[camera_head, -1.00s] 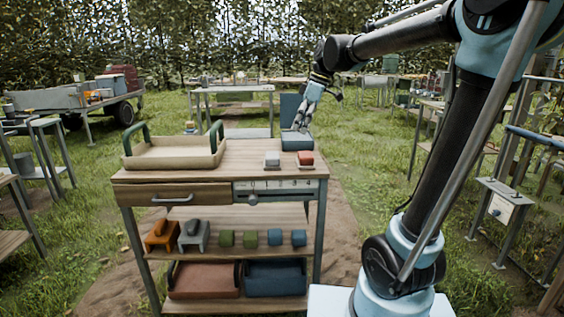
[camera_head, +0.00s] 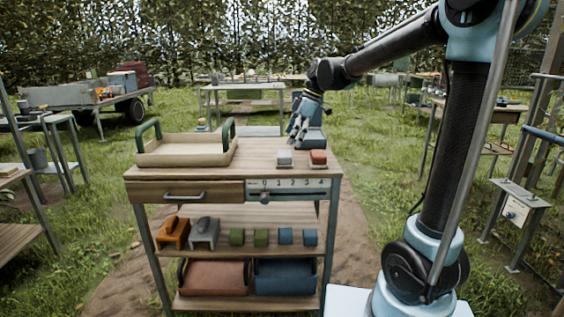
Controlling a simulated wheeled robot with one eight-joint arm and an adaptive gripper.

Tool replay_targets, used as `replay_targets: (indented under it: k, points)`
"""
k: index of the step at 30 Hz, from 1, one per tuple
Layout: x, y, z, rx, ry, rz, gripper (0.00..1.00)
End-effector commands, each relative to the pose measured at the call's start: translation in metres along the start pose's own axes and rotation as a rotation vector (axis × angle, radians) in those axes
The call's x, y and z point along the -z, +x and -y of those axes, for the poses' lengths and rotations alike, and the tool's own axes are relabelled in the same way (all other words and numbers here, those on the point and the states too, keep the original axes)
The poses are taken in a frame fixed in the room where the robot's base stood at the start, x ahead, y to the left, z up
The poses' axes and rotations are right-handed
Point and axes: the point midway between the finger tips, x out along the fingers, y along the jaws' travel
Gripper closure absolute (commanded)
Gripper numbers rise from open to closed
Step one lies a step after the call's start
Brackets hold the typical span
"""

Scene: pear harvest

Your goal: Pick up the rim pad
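The small blocks here could be pads, but I cannot tell by sight which one is the rim pad. A white-topped block (camera_head: 284,158) and a red-topped block (camera_head: 318,158) sit at the right of the wooden tabletop (camera_head: 255,172). Two green blocks (camera_head: 261,238) and two blue blocks (camera_head: 285,236) stand on the shelf below. My gripper (camera_head: 297,138) points down above the back right of the table, behind and above the white-topped block. Its fingers look apart and nothing shows between them.
A cream tray with green handles (camera_head: 186,156) stands at the table's left. A dark blue box (camera_head: 312,138) is behind my gripper. An orange piece (camera_head: 173,233) and a grey piece (camera_head: 205,234) share the middle shelf. A brown bin (camera_head: 214,278) and a blue bin (camera_head: 285,278) are below.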

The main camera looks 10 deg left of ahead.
Motion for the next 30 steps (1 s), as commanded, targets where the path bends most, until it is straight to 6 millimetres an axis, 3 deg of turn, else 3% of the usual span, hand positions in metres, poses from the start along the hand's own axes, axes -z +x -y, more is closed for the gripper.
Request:
replay_targets:
  k: [3, 11, 21, 30]
  points:
    - [0.001, 0.017, 0.000, 0.001, -0.002, 0.000, 0.02]
    - [0.001, 0.033, 0.000, 0.001, 0.000, 0.000, 0.02]
    - [0.000, 0.074, 0.000, 0.001, -0.001, 0.000, 0.02]
    - [0.000, 0.081, 0.000, 0.000, 0.000, 0.000, 0.02]
